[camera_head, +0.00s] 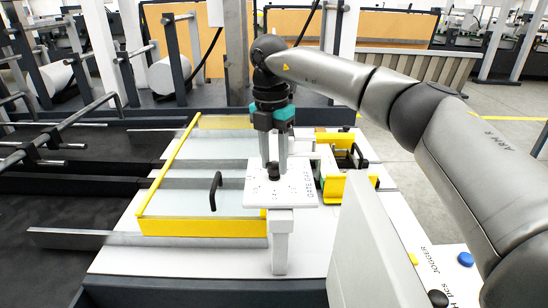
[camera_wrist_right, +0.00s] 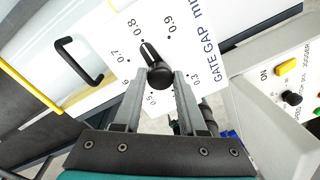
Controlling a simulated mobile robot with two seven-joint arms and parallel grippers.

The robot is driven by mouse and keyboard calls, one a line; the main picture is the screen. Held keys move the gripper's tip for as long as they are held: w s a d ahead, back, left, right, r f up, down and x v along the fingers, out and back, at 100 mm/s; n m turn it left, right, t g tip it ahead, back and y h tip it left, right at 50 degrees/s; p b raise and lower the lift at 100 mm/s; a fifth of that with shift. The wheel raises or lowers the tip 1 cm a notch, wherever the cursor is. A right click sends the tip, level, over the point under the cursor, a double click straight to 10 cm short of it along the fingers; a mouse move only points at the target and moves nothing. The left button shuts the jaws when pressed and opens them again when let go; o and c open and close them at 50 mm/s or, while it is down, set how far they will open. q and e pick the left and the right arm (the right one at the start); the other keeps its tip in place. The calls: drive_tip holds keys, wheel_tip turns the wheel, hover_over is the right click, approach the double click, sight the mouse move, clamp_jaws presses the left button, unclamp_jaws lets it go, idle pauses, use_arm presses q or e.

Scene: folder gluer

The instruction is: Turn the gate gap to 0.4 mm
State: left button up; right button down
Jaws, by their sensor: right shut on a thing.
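The gate gap dial plate (camera_head: 300,198) is a white panel on a post in the middle of the head view. My right gripper (camera_wrist_right: 162,78) is shut on the knob, one finger on each side, coming from above in the head view (camera_head: 274,163). My left gripper is not in view.
A yellow-framed clear guard (camera_head: 200,228) with a black handle (camera_head: 215,190) stands left of the dial. A control panel (camera_wrist_right: 285,95) with a yellow ON button and a black knob is at the right. Yellow and black machine parts (camera_head: 345,170) are close behind the dial.

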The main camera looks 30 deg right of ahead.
drive_tip(key=n+p, duration=0.3)
drive_tip(key=shift+r, duration=0.2)
drive_tip(key=n+p, duration=0.2)
drive_tip(key=n, duration=0.2)
drive_tip(key=n+p, duration=0.1)
drive_tip(key=n, duration=0.2)
drive_tip(key=shift+f+n+t, duration=0.1)
drive_tip(key=shift+n+t, duration=0.2)
drive_tip(key=shift+n, duration=0.1)
drive_tip(key=n+p, duration=0.1)
drive_tip(key=n, duration=0.3)
drive_tip(key=shift+n, duration=0.3)
drive_tip(key=n+p, duration=0.1)
drive_tip(key=n, duration=0.8)
drive_tip(key=shift+n+t, duration=0.3)
drive_tip(key=shift+n, duration=0.1)
drive_tip(key=n, duration=1)
